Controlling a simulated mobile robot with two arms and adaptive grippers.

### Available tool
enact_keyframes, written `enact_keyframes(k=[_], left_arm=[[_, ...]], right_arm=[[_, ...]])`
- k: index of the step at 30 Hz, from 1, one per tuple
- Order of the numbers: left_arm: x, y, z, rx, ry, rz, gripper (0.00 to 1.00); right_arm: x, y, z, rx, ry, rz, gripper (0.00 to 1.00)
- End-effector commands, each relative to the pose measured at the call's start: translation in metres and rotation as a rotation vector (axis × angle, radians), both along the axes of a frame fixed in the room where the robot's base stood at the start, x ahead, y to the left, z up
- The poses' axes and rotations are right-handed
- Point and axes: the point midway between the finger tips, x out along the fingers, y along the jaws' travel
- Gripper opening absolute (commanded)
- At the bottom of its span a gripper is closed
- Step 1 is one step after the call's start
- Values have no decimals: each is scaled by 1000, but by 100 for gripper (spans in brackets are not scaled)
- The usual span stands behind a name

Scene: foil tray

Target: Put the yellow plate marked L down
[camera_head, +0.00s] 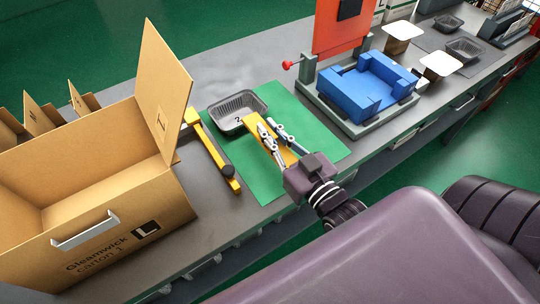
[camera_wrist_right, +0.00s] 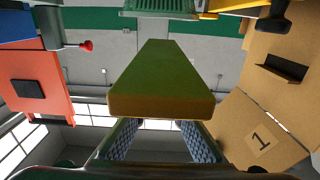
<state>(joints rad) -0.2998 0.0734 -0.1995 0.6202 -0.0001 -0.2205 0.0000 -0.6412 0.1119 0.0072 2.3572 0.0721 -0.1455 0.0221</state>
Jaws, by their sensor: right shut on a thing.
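The yellow plate (camera_head: 257,135) is in my right gripper (camera_head: 268,126), whose two fingers are shut on it. The plate's far end is beside the near right side of the black foil tray (camera_head: 238,111), over the green mat (camera_head: 262,181). I cannot tell whether it touches the mat or hangs just above. In the right wrist view the plate (camera_wrist_right: 160,83) stretches away between the fingers (camera_wrist_right: 155,131). No letter L shows on it. My left gripper is not in view.
An open carton (camera_head: 96,205) with an L label stands further left. A blue block fixture (camera_head: 362,88) and an orange panel (camera_head: 342,25) stand to the right. The front of the mat is clear.

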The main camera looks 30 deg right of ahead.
Motion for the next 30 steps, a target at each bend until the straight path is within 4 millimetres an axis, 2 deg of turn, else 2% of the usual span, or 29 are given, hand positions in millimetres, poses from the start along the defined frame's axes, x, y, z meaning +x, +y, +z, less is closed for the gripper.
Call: enact_keyframes(k=[1,3,10,16,29,30], left_arm=[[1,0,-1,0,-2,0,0],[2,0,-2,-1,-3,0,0],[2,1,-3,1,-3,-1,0],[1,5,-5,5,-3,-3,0],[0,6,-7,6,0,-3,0],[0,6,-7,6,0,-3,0]], right_arm=[[0,0,-13,0,3,0,0],[0,0,-26,0,1,-1,0],[0,0,-47,0,-1,0,0],[0,0,-75,0,-1,0,0],[0,0,-83,0,-3,0,0],[0,0,-84,0,-2,0,11]])
